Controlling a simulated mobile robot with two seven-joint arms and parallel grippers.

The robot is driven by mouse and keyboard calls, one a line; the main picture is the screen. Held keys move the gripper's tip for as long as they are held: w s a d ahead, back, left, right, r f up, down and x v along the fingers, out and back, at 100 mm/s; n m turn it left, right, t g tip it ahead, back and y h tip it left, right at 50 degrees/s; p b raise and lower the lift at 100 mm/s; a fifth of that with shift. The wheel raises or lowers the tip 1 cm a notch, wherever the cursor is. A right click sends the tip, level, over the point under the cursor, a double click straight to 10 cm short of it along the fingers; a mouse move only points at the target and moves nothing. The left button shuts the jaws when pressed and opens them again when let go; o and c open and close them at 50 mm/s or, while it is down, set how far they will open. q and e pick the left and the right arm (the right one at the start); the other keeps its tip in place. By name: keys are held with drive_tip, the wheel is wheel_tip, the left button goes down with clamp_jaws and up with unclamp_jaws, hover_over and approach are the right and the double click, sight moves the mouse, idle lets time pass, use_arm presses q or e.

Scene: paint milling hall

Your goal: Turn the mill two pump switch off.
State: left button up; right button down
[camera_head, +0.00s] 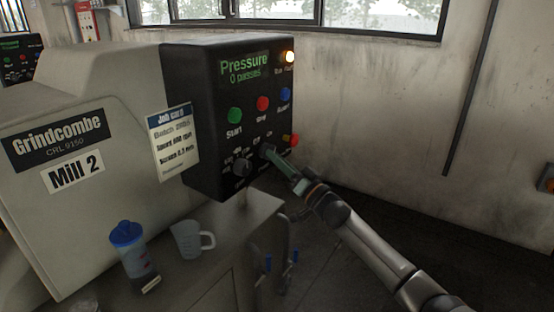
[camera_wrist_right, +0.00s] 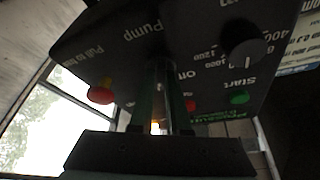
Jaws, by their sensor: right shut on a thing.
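The black control panel (camera_head: 205,75) of the mill marked Mill 2 (camera_head: 75,171) faces right in the head view. Its pump switch (camera_head: 264,150) is a small dark knob low on the panel, mostly hidden by my right gripper (camera_head: 273,157). That gripper is shut on the switch, its arm reaching in from the lower right. In the right wrist view, the gripper's fingers (camera_wrist_right: 157,85) point at the panel by the label "Pump". My left gripper is not in view.
Green (camera_head: 235,115), red (camera_head: 262,103) and blue (camera_head: 285,94) buttons are above, with a lit amber lamp (camera_head: 290,57). A blue-lidded bottle (camera_head: 128,240) and jug (camera_head: 187,240) stand below.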

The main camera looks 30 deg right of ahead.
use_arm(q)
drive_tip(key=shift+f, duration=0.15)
use_arm(e)
drive_tip(key=shift+n, duration=0.3)
use_arm(q)
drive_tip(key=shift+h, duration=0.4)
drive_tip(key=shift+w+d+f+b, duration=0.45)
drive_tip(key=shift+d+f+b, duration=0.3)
drive_tip(key=shift+b, duration=0.75)
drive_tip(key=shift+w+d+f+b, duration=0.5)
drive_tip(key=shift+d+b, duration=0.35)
drive_tip(key=shift+b, duration=0.6)
use_arm(e)
drive_tip(key=shift+w+d+n+g+y, duration=0.15)
drive_tip(key=shift+n+g+y, duration=0.4)
drive_tip(key=shift+n+y, duration=1.5)
drive_tip(key=shift+s+d+n+g+y, duration=0.15)
drive_tip(key=shift+n+g+y, duration=0.5)
drive_tip(key=shift+n, duration=2.7)
drive_tip(key=shift+w+d+n+g+y, duration=0.15)
drive_tip(key=shift+n+g+y, duration=0.35)
drive_tip(key=shift+n+y, duration=1.55)
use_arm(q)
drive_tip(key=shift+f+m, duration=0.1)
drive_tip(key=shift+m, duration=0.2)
use_arm(e)
drive_tip(key=shift+r+n+h, duration=0.1)
drive_tip(key=shift+n+h, duration=0.65)
drive_tip(key=shift+n, duration=0.2)
